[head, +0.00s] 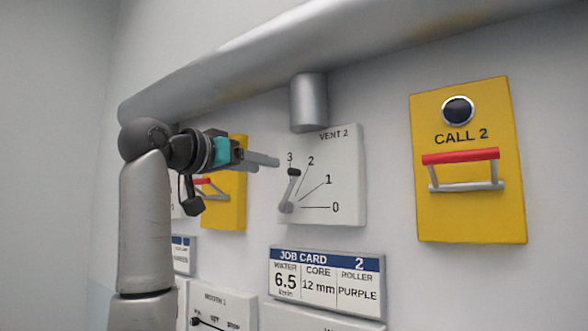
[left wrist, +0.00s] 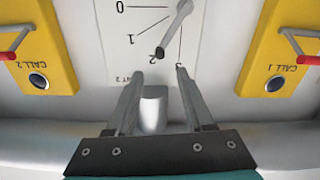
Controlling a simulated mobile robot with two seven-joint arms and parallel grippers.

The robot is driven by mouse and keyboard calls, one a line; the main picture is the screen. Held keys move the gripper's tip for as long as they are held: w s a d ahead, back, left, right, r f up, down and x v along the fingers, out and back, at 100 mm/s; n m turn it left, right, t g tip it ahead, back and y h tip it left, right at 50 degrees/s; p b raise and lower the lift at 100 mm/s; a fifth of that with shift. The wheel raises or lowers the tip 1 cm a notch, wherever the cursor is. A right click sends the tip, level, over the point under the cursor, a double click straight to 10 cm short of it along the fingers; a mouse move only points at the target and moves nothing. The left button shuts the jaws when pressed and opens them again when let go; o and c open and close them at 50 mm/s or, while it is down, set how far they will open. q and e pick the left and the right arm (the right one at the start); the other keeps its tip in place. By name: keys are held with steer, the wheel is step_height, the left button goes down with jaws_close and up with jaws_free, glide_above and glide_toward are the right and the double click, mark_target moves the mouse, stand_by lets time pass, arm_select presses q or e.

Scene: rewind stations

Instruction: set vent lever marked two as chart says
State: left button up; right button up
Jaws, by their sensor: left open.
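The white vent 2 panel (head: 345,205) is on the wall, with marks 0, 1, 2 and 3. Its grey lever (head: 290,190) with a black knob tilts upward. In the head view the knob is below the 3, left of the 2; in the left wrist view the lever (left wrist: 173,28) lies beside the 2. My left gripper (head: 278,162) is open, just left of the knob in the head view. In the left wrist view its fingertips (left wrist: 158,72) straddle the line to the knob, with nothing between them. My right gripper is out of view. I see no vent chart.
A yellow call 2 panel (head: 470,205) with a red-barred handle is at right; another yellow panel (head: 238,190) is behind my arm. A job card (head: 325,312) hangs below the vent panel. A grey pipe stub (head: 309,102) comes down above it from a long duct (head: 250,65).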

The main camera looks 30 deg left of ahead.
mark_target(289, 171)
arm_select(q)
steer(key=w+p, duration=0.1)
steer(key=w, duration=0.3)
steer(key=w+p, duration=0.1)
steer(key=w, duration=0.3)
steer(key=w+d+p, duration=0.1)
steer(key=w, duration=0.2)
steer(key=shift+w+p, duration=0.4)
jaws_close()
stand_by(0.8)
